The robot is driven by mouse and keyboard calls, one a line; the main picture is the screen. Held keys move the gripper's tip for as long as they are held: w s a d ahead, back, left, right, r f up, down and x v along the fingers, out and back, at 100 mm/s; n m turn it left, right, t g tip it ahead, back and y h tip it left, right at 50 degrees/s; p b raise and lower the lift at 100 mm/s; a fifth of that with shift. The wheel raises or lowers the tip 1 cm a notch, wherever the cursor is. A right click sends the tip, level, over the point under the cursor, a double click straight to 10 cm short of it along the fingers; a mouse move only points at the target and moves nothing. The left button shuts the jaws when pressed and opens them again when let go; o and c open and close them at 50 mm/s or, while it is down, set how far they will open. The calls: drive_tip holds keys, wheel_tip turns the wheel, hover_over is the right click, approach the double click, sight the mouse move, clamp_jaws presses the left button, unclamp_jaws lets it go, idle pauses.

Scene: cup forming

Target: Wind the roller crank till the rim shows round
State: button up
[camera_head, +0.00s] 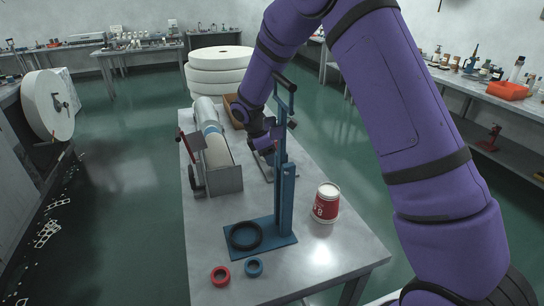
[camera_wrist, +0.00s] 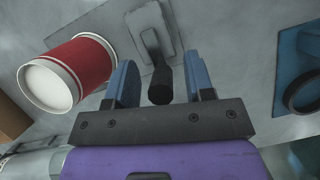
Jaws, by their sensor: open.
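In the wrist view my gripper (camera_wrist: 160,84) is open, with one blue finger on each side of a dark handle (camera_wrist: 159,85). Gaps show between the handle and both fingers. The handle looks like the crank grip; its grey arm (camera_wrist: 152,46) reaches to a grey plate (camera_wrist: 128,22). A red cup with white bands (camera_wrist: 84,62) lies left of the fingers, its pale round end towards the lower left. In the head view my gripper (camera_head: 266,142) is low over the table, partly behind a blue stand, and the crank is mostly hidden. I cannot tell how round the rim is.
The blue stand (camera_head: 285,200) with a black ring (camera_head: 245,236) rises in front of my gripper. A red and white cup (camera_head: 326,204) stands upright right of it. Red (camera_head: 220,276) and blue (camera_head: 254,268) rings lie in front. A long cylinder machine (camera_head: 216,150) stands left.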

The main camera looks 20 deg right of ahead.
drive_tip(key=shift+d+f, duration=0.1)
drive_tip(key=shift+f, duration=0.1)
clamp_jaws()
drive_tip(key=shift+m, duration=0.3)
